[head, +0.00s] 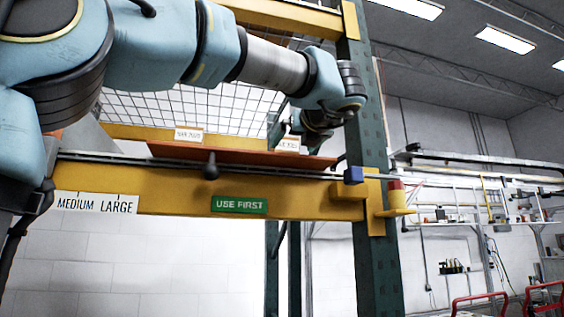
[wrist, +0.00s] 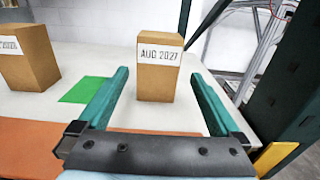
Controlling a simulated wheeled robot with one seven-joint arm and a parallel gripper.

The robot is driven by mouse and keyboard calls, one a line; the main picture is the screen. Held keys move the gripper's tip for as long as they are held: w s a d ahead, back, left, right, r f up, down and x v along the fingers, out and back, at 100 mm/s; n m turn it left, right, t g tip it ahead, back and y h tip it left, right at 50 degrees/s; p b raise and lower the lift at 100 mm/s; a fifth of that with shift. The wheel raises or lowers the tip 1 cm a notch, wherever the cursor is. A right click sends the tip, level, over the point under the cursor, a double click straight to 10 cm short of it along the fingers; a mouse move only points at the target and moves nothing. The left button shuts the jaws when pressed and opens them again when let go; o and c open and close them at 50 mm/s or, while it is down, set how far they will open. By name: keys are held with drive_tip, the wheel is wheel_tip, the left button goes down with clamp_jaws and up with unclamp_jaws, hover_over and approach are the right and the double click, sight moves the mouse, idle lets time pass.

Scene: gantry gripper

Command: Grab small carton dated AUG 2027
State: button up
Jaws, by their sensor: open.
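The small brown carton (wrist: 158,80) with a white label reading AUG 2027 stands upright on the white shelf in the wrist view. My gripper (wrist: 158,72) is open and empty. Its two teal fingers point toward the carton, one on each side, with visible gaps. I cannot tell how deep the carton sits between them. A second brown carton (wrist: 30,60) stands to the left, its label partly cut off. In the head view, my arm reaches over the shelf's right end, where a white label (head: 289,144) shows beside my gripper; the carton itself is mostly hidden there.
A green patch (wrist: 83,90) lies on the shelf between the cartons. An orange strip (head: 230,153) runs along the front, above the yellow beam (head: 150,195) with a USE FIRST sign (head: 239,204). A dark green upright post (head: 372,130) stands close on the right.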

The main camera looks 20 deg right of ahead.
sight(287, 150)
drive_tip(key=w, duration=0.3)
drive_tip(key=shift+w+d+p, duration=0.15)
drive_tip(key=shift+p, duration=0.25)
drive_tip(key=w+p, duration=0.1)
drive_tip(key=w, duration=0.1)
drive_tip(key=w+p, duration=0.1)
drive_tip(key=w, duration=0.1)
drive_tip(key=shift+w+d+r+p, duration=0.15)
drive_tip(key=shift+w+r+p, duration=0.05)
drive_tip(key=shift+w+p, duration=0.15)
drive_tip(key=shift+w+f, duration=0.1)
drive_tip(key=shift+w, duration=0.25)
drive_tip(key=shift+c, duration=0.2)
drive_tip(key=c, duration=1.5)
